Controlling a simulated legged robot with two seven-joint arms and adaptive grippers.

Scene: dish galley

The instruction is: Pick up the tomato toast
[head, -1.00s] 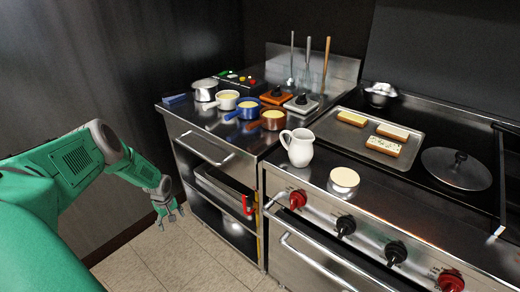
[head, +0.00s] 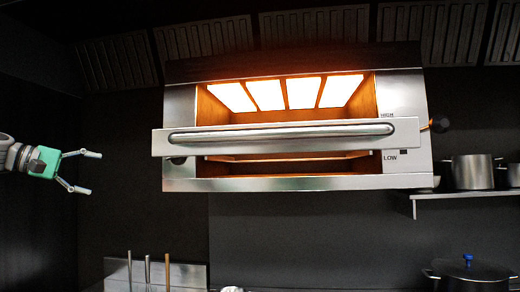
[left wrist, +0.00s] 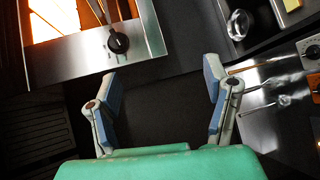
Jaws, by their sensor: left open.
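No tomato toast can be made out in either view. My left gripper (head: 94,173) is at the left of the head view, its two fingers spread and nothing between them. It stands left of the glowing overhead grill (head: 292,184), clear of it. In the left wrist view the left gripper (left wrist: 160,74) is also open and empty, with dark wall behind the fingers. A small yellow piece (left wrist: 292,5) shows at the top right edge of that view, too cut off to name. My right gripper is not in view.
The grill has a long front handle (head: 280,135) and orange heaters. A shelf (head: 465,195) with a metal pot (head: 472,172) is to its right. A lidded pot (head: 470,275) is at bottom right. Utensil handles (head: 148,270) stand at bottom left. The wall between is bare.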

